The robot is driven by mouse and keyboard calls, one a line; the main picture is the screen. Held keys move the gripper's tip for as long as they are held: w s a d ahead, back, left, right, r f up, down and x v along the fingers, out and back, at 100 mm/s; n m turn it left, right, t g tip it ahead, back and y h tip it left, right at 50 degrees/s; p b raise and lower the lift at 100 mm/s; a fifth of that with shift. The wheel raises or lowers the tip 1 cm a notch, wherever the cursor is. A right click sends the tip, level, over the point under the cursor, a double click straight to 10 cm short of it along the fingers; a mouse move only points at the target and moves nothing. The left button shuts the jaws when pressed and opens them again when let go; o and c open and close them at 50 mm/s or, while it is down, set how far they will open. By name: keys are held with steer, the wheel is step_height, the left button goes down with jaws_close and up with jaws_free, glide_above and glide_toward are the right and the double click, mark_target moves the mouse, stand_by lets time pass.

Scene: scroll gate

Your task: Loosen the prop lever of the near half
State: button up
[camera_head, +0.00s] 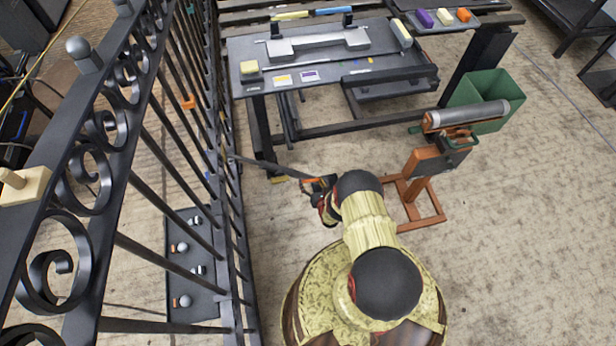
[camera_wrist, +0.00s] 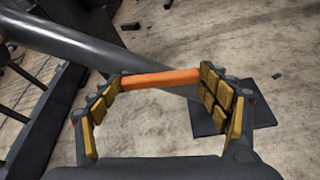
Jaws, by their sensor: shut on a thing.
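The near half of the gate (camera_head: 130,150) is a black iron leaf with scrolls and upright bars at the left. A dark grey prop (camera_head: 270,167) slants from the gate to my gripper; in the wrist view the prop (camera_wrist: 95,50) crosses from the upper left behind the fingers. A dark flat plate (camera_wrist: 235,117) lies on the floor below it. An orange lever (camera_wrist: 160,78) spans between my fingers. My gripper (camera_head: 324,190) is shut on it, and its padded fingers (camera_wrist: 165,88) touch the lever's ends. The far side of the lever is hidden.
A dark workbench (camera_head: 330,60) with a grey bar and blocks stands behind. An orange stand with a grey cylinder (camera_head: 470,113) and a green bin (camera_head: 485,90) are right of my arm. A tray of small parts (camera_head: 190,265) lies beyond the gate bars. Floor at right is clear.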

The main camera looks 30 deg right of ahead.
steer(key=shift+w+d+r+n+h, duration=0.15)
steer(key=shift+r+n+h, duration=0.15)
steer(key=shift+n, duration=0.2)
steer(key=shift+r, duration=0.1)
steer(key=o, duration=1.3)
steer(key=shift+r, duration=0.1)
steer(key=o, duration=0.4)
steer(key=shift+s+f, duration=0.2)
steer(key=shift+s, duration=0.1)
steer(key=v, duration=1.1)
steer(key=shift+s+r, duration=0.25)
steer(key=shift+r, duration=0.05)
